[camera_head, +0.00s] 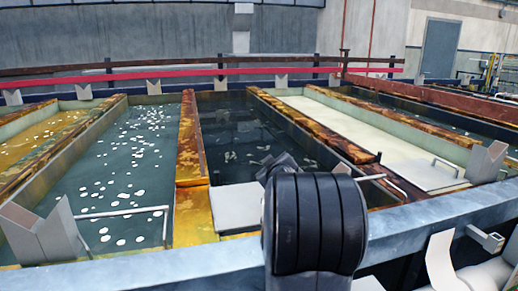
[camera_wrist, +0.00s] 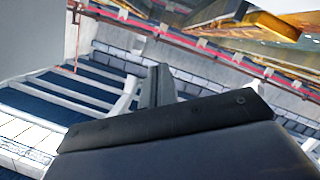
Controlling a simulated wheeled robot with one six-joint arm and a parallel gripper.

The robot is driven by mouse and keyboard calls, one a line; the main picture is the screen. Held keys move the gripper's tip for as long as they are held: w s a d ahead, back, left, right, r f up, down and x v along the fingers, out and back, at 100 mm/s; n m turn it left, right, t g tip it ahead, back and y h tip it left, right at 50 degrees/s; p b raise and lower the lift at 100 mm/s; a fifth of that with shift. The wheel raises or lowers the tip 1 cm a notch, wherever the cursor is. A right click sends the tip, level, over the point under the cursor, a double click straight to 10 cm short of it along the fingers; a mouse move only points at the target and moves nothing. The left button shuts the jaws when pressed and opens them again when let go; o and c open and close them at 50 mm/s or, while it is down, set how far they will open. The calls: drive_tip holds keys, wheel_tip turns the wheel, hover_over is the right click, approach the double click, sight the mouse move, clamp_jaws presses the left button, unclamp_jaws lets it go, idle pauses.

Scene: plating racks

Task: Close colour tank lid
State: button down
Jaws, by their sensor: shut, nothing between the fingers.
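Several long open tanks lie side by side in the head view. One dark-liquid tank (camera_head: 240,135) has a pale flat panel (camera_head: 237,207) over part of its near end; it may be the lid, but I cannot tell. To its left is a teal tank (camera_head: 130,150) with white flecks. To its right, a tank has a cream surface (camera_head: 385,140), which could be liquid or a cover. My gripper (camera_wrist: 158,86) shows dark fingers shut together in the wrist view, holding nothing. In the head view my arm hides part of the dark tank's near end.
A grey metal rail (camera_head: 150,267) runs across the front of the tanks. Angled grey brackets (camera_head: 45,232) stand on the near edge at the left, and another (camera_head: 487,160) at the right. Thin white handles (camera_head: 120,212) stand near the tank ends. A red rail (camera_head: 170,74) runs behind.

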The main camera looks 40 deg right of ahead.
drive_tip(key=shift+s+d+f+m+p, duration=0.25)
drive_tip(key=shift+d+f+p, duration=0.15)
drive_tip(key=shift+f, duration=0.2)
drive_tip(key=shift+s+d+f+m+p, duration=0.15)
drive_tip(key=shift+d+f+m+p, duration=0.2)
drive_tip(key=shift+f, duration=0.2)
drive_tip(key=shift+d, duration=0.1)
